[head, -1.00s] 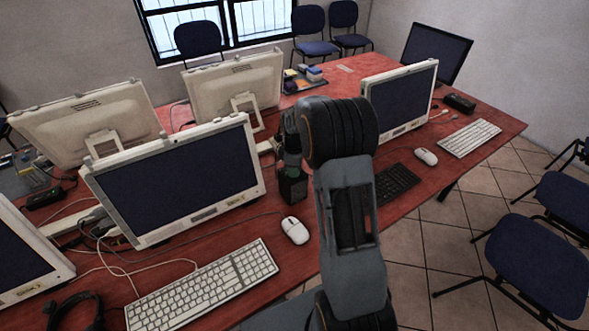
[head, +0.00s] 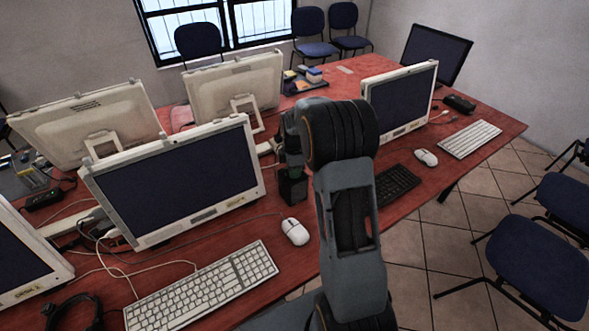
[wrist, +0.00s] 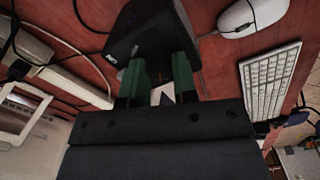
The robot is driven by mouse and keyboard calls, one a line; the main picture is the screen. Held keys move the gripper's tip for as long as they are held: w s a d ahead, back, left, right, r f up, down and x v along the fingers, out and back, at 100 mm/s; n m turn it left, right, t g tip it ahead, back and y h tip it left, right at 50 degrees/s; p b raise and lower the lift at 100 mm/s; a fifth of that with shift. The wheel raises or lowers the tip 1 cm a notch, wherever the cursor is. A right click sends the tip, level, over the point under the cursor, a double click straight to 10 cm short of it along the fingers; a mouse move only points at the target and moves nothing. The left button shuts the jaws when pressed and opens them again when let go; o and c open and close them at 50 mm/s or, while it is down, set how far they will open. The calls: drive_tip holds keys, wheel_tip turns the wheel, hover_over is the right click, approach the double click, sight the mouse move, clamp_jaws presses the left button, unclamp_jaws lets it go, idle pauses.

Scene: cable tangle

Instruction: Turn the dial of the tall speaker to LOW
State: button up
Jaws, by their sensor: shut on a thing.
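The tall speaker (head: 293,188) is a black upright box on the red table, just right of the large front monitor. In the wrist view the speaker (wrist: 145,32) fills the upper middle, with small white lettering on it. My gripper (wrist: 158,66) has green fingers that reach to the speaker's top from either side of its dial. It is shut on the dial, which is mostly hidden between the fingertips. In the head view my gripper (head: 292,160) is directly above the speaker. I cannot read the dial's setting.
A white mouse (head: 295,231) and a white keyboard (head: 202,287) lie in front of the speaker. The front monitor (head: 172,180) stands close on the left. A black keyboard (head: 394,185) lies to the right. Thin cables run across the table at left.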

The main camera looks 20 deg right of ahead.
drive_tip(key=o, duration=0.7)
drive_tip(key=shift+c, duration=0.2)
drive_tip(key=shift+r, duration=0.15)
wheel_tip(320, 180, up, 14)
drive_tip(key=shift+f, duration=0.2)
